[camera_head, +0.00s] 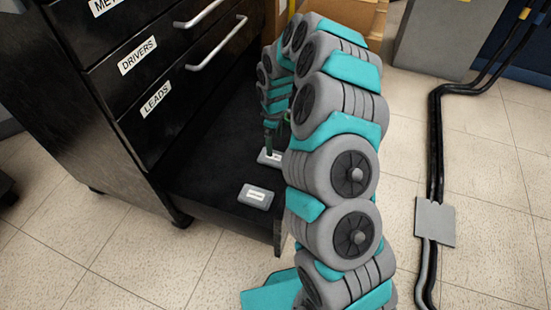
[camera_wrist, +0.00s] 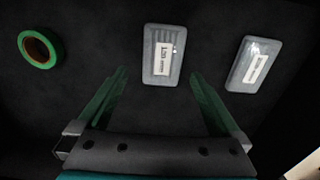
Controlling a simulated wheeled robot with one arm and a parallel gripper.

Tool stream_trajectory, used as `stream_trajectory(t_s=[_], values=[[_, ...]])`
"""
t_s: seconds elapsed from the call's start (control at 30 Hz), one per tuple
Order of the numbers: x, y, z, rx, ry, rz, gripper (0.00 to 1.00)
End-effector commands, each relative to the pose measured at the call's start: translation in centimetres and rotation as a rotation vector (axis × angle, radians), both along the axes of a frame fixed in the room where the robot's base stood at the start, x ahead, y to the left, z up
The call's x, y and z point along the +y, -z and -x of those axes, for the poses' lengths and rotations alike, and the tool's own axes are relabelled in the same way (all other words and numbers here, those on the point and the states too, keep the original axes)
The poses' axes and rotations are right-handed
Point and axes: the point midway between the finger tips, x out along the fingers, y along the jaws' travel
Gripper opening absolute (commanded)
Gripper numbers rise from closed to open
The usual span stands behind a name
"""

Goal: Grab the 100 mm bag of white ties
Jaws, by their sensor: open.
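Two small pale-grey packets with white labels lie in the open black drawer. In the wrist view the nearer-to-centre packet (camera_wrist: 162,55) lies just ahead of and between the fingertips, with its label print too small to read. The other packet (camera_wrist: 254,64) lies tilted to the right; it also shows in the head view (camera_head: 256,197). In the head view the first packet (camera_head: 268,158) is partly hidden by my arm. I cannot tell which one is the 100 mm bag. My gripper (camera_wrist: 158,75) is open and empty, with its two green fingers spread apart.
A green tape roll (camera_wrist: 40,49) lies to the left in the drawer. The black drawer (camera_head: 215,195) has a raised front edge, with the cabinet's closed drawers above it. Cables and a grey floor plate (camera_head: 435,222) lie to the right on tiles.

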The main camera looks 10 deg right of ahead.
Motion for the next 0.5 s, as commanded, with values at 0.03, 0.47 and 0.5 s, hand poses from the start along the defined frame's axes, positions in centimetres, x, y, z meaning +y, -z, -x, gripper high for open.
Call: stream_trajectory(t_s=[0.03,0.47,0.5], values=[[0.0,0.6,0.1,0.002,0.0,0.0,1.0],[0.3,5.1,0.4,0.005,0.001,-0.001,1.0],[0.3,5.7,0.4,0.004,0.001,-0.001,1.0]])
